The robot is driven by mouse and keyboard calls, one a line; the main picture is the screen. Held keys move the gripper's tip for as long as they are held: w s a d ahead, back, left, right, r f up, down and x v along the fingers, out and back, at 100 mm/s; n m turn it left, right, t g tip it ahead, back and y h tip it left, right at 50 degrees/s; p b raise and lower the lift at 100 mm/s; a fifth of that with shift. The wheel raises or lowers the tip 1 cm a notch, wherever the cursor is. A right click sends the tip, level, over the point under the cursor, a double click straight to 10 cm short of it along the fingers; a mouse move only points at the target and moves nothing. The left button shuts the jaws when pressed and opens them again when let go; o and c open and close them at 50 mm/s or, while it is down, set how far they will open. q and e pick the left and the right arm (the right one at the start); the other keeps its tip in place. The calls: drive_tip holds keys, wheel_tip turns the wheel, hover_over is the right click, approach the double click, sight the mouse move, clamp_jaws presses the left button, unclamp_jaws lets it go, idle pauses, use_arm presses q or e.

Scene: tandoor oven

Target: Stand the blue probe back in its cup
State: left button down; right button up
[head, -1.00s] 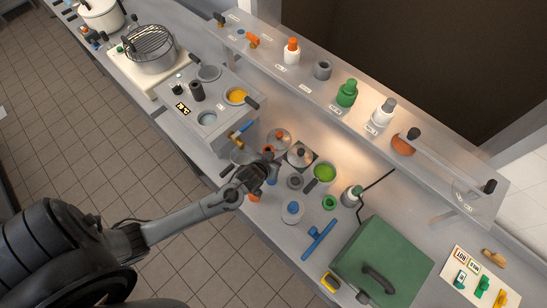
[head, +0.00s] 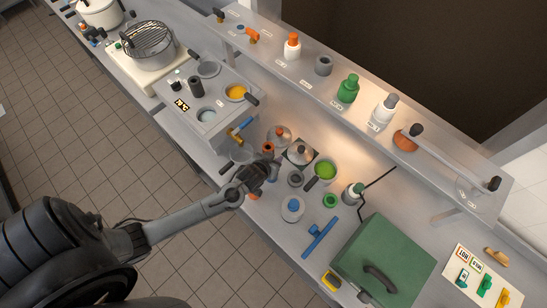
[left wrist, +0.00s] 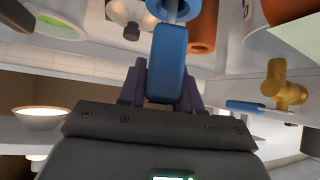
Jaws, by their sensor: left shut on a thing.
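My left gripper (head: 262,172) is shut on the blue probe, low over the counter. In the left wrist view the probe's blue handle (left wrist: 170,52) sits between the fingers, its far end running out of the top of the picture. An orange-brown cup (left wrist: 203,27) with a dark opening stands just right of the handle in that view. In the head view an orange-brown cup (head: 268,148) shows just beyond the gripper. The gripper covers most of the probe in the head view, and its tip is hidden. My right gripper is not in view.
A brass tap (head: 238,134) is left of the gripper. A blue T-shaped tool (head: 320,239) and a green box (head: 384,262) lie to the right.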

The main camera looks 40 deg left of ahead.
use_arm(q)
drive_tip(key=shift+f+b, duration=0.65)
drive_tip(key=shift+f, duration=0.45)
unclamp_jaws()
idle(0.6)
drive_tip(key=shift+s+r+p, duration=0.25)
drive_tip(key=shift+r+p, duration=0.05)
drive_tip(key=shift+p, duration=0.15)
drive_tip(key=shift+p+v, duration=1.75)
drive_tip(key=shift+p, duration=0.15)
drive_tip(key=shift+p+v, duration=1.25)
drive_tip(key=shift+v, duration=1.1)
